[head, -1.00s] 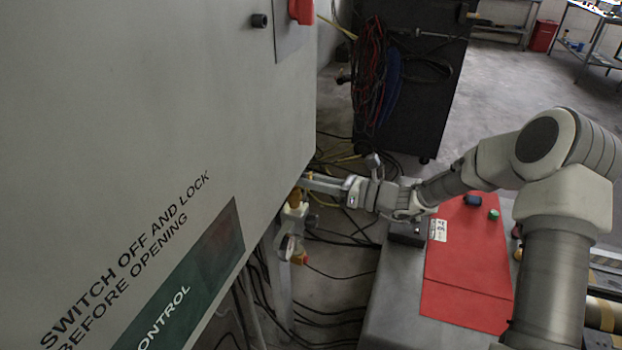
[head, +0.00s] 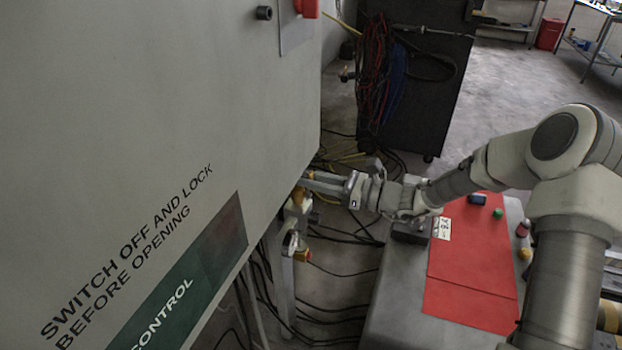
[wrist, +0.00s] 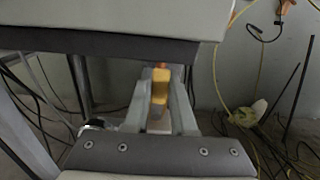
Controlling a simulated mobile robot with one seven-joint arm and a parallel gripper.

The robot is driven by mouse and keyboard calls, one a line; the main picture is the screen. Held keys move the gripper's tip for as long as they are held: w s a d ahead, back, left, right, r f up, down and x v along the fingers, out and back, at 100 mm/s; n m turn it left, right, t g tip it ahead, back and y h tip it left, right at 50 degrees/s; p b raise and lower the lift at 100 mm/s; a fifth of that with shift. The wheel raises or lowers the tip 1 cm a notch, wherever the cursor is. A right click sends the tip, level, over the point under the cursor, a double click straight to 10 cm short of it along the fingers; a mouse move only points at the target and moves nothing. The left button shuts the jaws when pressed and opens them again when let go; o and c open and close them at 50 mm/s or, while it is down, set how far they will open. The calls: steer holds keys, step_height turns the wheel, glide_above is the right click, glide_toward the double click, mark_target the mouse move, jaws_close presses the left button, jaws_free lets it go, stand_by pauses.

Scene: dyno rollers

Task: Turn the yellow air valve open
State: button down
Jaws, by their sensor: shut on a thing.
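The yellow air valve handle (wrist: 160,88) shows between my fingers in the wrist view, just below the cabinet's lower edge. In the head view a small yellow part of the valve (head: 299,196) shows at the fingertips, beside the cabinet's lower right corner. My gripper (head: 312,180) reaches in from the right and is shut on the yellow handle; in the wrist view its two fingers (wrist: 160,105) stand on either side of it. The cabinet edge and my fingers hide part of the valve, and I cannot read its exact angle.
A large grey cabinet (head: 150,120) fills the left, close above my fingers. A red-topped console (head: 470,260) stands below my arm. A dark cart (head: 420,80) with hanging cables is behind. Loose cables (head: 340,310) cover the floor beneath.

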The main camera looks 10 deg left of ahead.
steer(key=c, duration=0.7)
jaws_free()
steer(key=shift+c, duration=0.2)
steer(key=s+d+p, duration=0.2)
steer(key=d, duration=1.5)
steer(key=shift+s+d+p, duration=0.15)
steer(key=shift+s+p, duration=0.1)
steer(key=shift+p, duration=0.15)
steer(key=s+r+n+g+h, duration=0.2)
steer(key=s+r+n+h, duration=0.1)
steer(key=s+n+h, duration=0.25)
steer(key=s+r+n+g+h, duration=0.25)
steer(key=s+n+h, duration=0.2)
steer(key=s, duration=0.25)
steer(key=s+d+r+n+t+h, duration=0.8)
steer(key=s+d+r+n, duration=0.25)
steer(key=s, duration=0.25)
step_height(320, 180, up, 12)
steer(key=m+p, duration=0.1)
steer(key=p, duration=1.2)
steer(key=shift+w+a, duration=0.15)
steer(key=shift+w, duration=0.2)
